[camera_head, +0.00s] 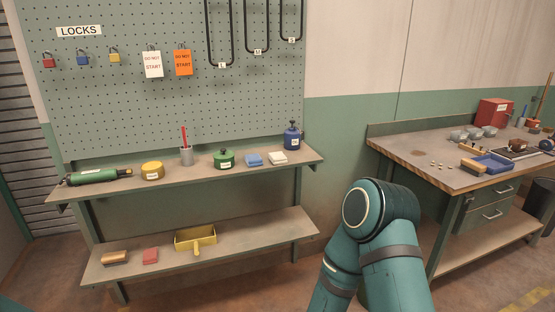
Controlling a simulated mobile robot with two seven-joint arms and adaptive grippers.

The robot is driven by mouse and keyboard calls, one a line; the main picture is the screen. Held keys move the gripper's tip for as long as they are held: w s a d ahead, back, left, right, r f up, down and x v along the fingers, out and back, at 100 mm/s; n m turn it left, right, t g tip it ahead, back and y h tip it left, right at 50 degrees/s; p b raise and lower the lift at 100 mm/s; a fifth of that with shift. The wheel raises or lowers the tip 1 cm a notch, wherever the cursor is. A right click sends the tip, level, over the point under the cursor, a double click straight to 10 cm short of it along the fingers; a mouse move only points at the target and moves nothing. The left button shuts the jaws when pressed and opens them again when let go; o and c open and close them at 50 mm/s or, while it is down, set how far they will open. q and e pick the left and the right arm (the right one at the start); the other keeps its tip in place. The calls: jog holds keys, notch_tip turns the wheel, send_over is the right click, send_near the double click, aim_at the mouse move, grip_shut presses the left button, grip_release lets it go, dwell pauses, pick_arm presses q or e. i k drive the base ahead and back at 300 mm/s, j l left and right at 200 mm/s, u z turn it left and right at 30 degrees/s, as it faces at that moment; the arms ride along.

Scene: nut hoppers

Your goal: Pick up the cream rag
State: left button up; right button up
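No gripper shows in the head view. Only a bent teal part of one of my arms is in view at the lower right, apart from the rag.
A yellow dustpan (196,239) lies below. A cluttered workbench (420,160) stands right.

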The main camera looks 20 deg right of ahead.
aim_at(276, 158)
jog(key=i+l, duration=0.3)
jog(key=l, duration=0.15)
jog(key=i+l, duration=0.3)
jog(key=l, duration=0.15)
jog(key=i+l, duration=0.3)
jog(key=l, duration=0.15)
jog(key=i+l, duration=0.6)
jog(key=l, duration=0.25)
jog(key=u, duration=0.05)
